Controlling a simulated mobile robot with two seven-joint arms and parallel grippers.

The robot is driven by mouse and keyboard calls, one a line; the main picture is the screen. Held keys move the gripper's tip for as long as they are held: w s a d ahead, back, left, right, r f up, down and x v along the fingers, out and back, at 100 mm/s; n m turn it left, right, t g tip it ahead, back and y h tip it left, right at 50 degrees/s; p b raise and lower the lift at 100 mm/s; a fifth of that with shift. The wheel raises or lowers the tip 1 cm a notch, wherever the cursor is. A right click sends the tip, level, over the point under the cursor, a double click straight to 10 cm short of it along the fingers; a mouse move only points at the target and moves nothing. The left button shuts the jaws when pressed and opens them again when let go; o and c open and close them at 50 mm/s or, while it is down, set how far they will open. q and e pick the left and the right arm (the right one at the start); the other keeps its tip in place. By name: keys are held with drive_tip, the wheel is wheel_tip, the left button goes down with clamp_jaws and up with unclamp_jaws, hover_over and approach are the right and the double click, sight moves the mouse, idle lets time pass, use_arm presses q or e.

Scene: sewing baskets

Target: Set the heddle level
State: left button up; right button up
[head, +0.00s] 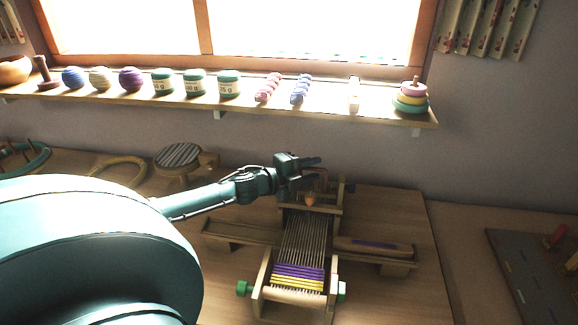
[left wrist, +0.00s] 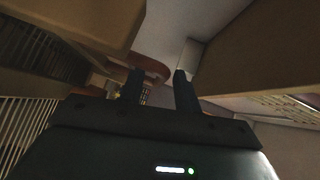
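A small wooden loom (head: 268,272) stands on the table, with pale warp threads (head: 305,238) running front to back and a purple and yellow woven band (head: 298,277) near its front. My left gripper (head: 316,168) is above the loom's back end, fingers pointing right. In the left wrist view its two fingers (left wrist: 159,88) stand apart with no object clearly held between them. An upright wooden part with an orange-brown piece (head: 310,198) is just below the gripper. The heddle is not clearly distinguishable; the arm and gripper partly cover that end. My right gripper is not in view.
A shuttle with purple thread (head: 372,246) lies on the loom's right side support. A round striped-top stool (head: 180,157) and a yellow hoop (head: 118,168) are behind my left arm. A window shelf (head: 330,107) with yarn runs above.

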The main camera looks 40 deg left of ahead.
use_arm(q)
drive_tip(key=v, duration=1.2)
drive_tip(key=shift+s, duration=0.2)
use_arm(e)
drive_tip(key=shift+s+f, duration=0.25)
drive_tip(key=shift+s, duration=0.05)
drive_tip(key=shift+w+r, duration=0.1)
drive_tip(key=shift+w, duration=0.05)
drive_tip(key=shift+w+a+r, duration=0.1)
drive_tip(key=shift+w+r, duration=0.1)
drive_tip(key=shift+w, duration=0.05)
